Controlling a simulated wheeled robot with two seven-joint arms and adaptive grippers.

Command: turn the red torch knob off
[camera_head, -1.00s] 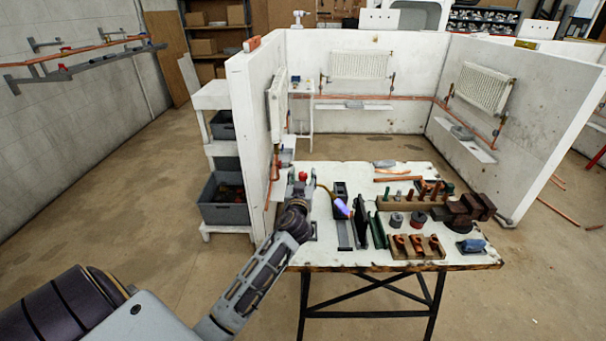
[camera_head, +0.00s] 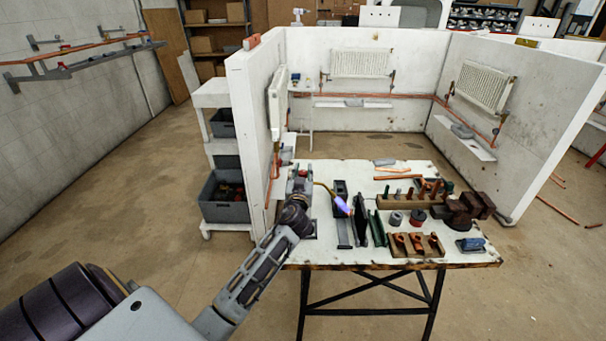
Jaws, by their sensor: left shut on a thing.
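My left gripper (camera_head: 301,183) is at the left end of the workbench (camera_head: 335,167), reaching in from the front. It is shut on the red torch knob, which it mostly hides. The torch's thin brass tube (camera_head: 324,187) curves out to the right of the gripper. A violet-blue flame (camera_head: 342,205) shows at its tip, pointing down and right, so the torch is lit. The torch body is hidden behind my gripper and wrist. My right gripper is not in view.
Right of the flame stand a dark upright plate (camera_head: 360,218) and green parts. A wooden rack (camera_head: 412,201) of fittings, a fitting tray (camera_head: 417,246) and dark blocks fill the right side. A white partition wall (camera_head: 250,130) rises close left of the gripper.

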